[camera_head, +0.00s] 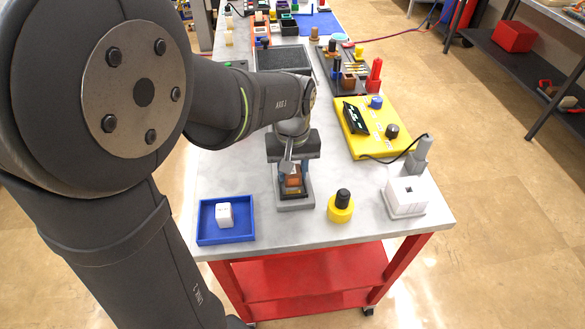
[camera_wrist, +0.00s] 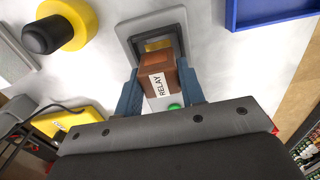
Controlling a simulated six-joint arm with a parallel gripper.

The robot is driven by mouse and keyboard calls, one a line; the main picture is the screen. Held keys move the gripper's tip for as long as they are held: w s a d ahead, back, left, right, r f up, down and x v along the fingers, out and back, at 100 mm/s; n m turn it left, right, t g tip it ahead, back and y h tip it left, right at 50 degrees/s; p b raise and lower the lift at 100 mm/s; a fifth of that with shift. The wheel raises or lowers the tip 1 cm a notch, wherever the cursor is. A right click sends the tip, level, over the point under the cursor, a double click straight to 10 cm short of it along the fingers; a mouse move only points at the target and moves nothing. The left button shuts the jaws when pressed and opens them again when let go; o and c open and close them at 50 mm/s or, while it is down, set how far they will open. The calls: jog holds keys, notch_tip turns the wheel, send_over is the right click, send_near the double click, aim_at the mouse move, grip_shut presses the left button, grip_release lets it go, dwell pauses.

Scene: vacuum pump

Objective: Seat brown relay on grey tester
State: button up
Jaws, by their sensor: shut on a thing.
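The brown relay (camera_head: 293,181), a small block, is between the fingers of my gripper (camera_head: 291,175), near the table's front. In the wrist view the relay (camera_wrist: 158,60) shows a white RELAY label. My gripper's blue fingers (camera_wrist: 158,72) are shut on its two sides. The grey tester (camera_head: 297,206) sits on the table under the gripper. In the wrist view the tester (camera_wrist: 128,28) shows a raised grey frame around a dark recess with a yellow part. The relay overlaps the frame's near edge and hides part of the recess. I cannot tell whether they touch.
A blue tray (camera_head: 204,224) holding a white block (camera_head: 224,215) is left of the tester. A yellow piece with a black knob (camera_head: 341,207) and a white box (camera_head: 405,198) are to its right. A yellow meter (camera_head: 375,128) lies behind them. Bare tabletop separates these.

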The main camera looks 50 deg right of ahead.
jog(key=shift+f, duration=1)
dwell(0.9)
jog(key=o, duration=1.1)
jog(key=shift+c, duration=0.2)
jog(key=shift+r, duration=4.5)
jog(key=shift+f, duration=0.1)
jog(key=shift+f, duration=3.25)
jog(key=shift+r, duration=0.1)
